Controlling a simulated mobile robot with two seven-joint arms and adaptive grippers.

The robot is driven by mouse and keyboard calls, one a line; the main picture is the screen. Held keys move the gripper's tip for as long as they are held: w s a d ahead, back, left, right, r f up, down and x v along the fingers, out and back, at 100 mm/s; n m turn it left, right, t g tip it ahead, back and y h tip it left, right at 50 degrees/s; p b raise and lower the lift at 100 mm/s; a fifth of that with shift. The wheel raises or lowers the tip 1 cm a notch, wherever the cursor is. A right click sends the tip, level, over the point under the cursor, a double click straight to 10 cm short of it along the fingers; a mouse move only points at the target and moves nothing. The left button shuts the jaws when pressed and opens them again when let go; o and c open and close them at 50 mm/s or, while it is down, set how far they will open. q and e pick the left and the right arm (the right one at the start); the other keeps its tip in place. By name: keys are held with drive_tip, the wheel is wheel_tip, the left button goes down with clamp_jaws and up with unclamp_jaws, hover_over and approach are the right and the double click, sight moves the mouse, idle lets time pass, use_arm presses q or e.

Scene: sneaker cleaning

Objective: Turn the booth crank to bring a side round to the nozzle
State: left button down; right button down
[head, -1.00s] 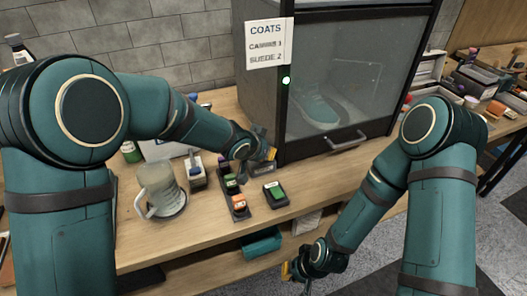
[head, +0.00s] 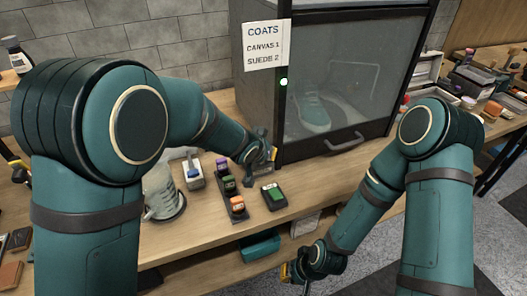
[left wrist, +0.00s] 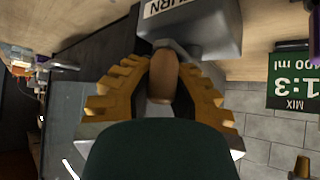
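The booth (head: 262,103) stands at the back of the bench, with a glass front and a dark handle. Behind the glass stands a teal shoe (head: 316,112), toe towards me. My left gripper (head: 270,154) is at the booth's lower left front corner. In the left wrist view its yellow fingers lie on both sides of the tan crank knob (left wrist: 163,75) and appear closed on it. The knob stands by a grey block (left wrist: 205,28) with a partly hidden label ending in "URN". My right gripper (head: 290,272) hangs low before the bench; its opening is unclear. I see no nozzle.
A sign (head: 264,45) on the booth reads COATS, CANVAS 1, SUEDE 2, above a green light (head: 283,82). Small bottles in a dark holder (head: 230,188), a green-topped block (head: 274,195) and a clear jug (head: 160,190) stand close to my left arm.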

use_arm(q)
drive_tip(key=shift+s+d+f, duration=0.2)
drive_tip(key=shift+s+d, duration=0.1)
idle(0.6)
drive_tip(key=c, duration=0.8)
unclamp_jaws()
drive_tip(key=shift+s+r, duration=0.1)
drive_tip(key=shift+r, duration=0.05)
drive_tip(key=shift+c, duration=0.2)
drive_tip(key=shift+a, duration=0.15)
drive_tip(key=v, duration=1.1)
drive_tip(key=shift+s+r, duration=0.2)
drive_tip(key=shift+r, duration=0.15)
drive_tip(key=shift+a, duration=0.1)
